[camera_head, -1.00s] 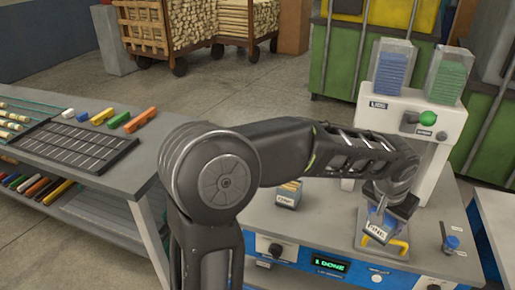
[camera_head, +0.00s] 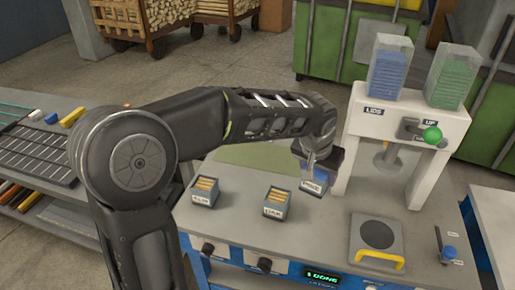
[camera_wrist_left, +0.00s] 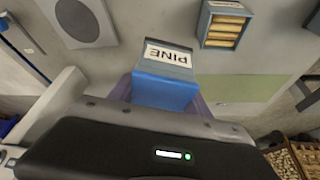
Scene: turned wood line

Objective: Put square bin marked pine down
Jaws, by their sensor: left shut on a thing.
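The square bin marked PINE (camera_head: 312,185) hangs in my left gripper (camera_head: 318,163), above the back part of the grey bench. In the left wrist view the bin (camera_wrist_left: 168,57) shows its PINE label and a blue top, with the gripper (camera_wrist_left: 160,105) shut on it. The bin looks slightly tilted in the head view. A flat green patch (camera_head: 250,156) lies on the bench to its left, partly behind my arm; the patch (camera_wrist_left: 243,88) is bare in the wrist view. My right gripper is not in view.
Two open bins with wood pieces, one marked ELM (camera_head: 204,192) and one OAK (camera_head: 277,204), stand in front of the patch. The white lid press (camera_head: 440,125) stands at right, its plate (camera_head: 378,232) with yellow handle (camera_head: 379,260) empty. A display (camera_head: 322,277) reads "1 DONE".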

